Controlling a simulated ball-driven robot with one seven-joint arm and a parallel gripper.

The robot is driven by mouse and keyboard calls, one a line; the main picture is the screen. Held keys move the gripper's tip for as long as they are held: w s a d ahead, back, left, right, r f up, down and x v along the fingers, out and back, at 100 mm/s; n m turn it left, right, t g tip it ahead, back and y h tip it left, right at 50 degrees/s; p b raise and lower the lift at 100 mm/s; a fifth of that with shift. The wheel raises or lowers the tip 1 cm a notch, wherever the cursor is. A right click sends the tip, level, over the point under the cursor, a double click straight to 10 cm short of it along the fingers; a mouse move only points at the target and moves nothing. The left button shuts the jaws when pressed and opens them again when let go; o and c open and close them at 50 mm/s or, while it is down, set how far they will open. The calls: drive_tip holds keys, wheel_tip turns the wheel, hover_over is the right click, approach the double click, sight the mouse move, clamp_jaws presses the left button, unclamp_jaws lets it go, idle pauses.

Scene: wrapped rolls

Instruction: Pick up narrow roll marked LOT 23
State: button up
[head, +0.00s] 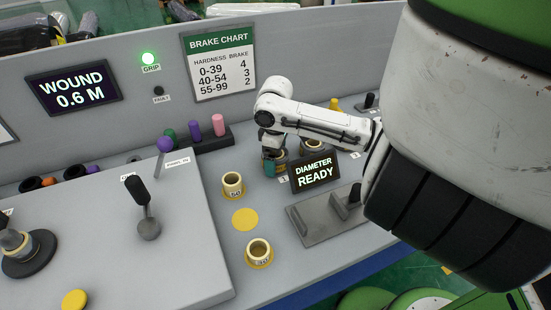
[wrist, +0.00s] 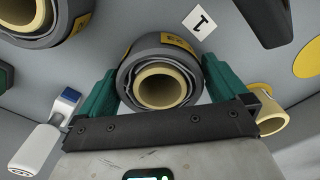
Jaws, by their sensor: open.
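In the wrist view, a grey wrapped roll (wrist: 134,71) with a pale yellow core and a yellow label stands between the green fingers of my gripper (wrist: 163,92). The fingers are open, one on each side of the roll; whether they touch it I cannot tell. A card marked 1 (wrist: 198,22) lies beside this roll. A second wrapped roll (wrist: 70,22) is at the upper left. In the head view, my gripper (head: 272,160) is down at the roll (head: 275,170), partly hiding it.
In the head view, another roll (head: 313,145) stands behind the "DIAMETER READY" display (head: 315,173). Bare yellow cores (head: 232,185) (head: 259,253) stand to the left and front, with a flat yellow disc (head: 245,219) between them. A grey fixture (head: 318,228) lies in front.

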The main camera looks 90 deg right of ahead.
drive_tip(key=c, duration=0.9)
drive_tip(key=shift+c, duration=0.4)
drive_tip(key=shift+r, duration=0.15)
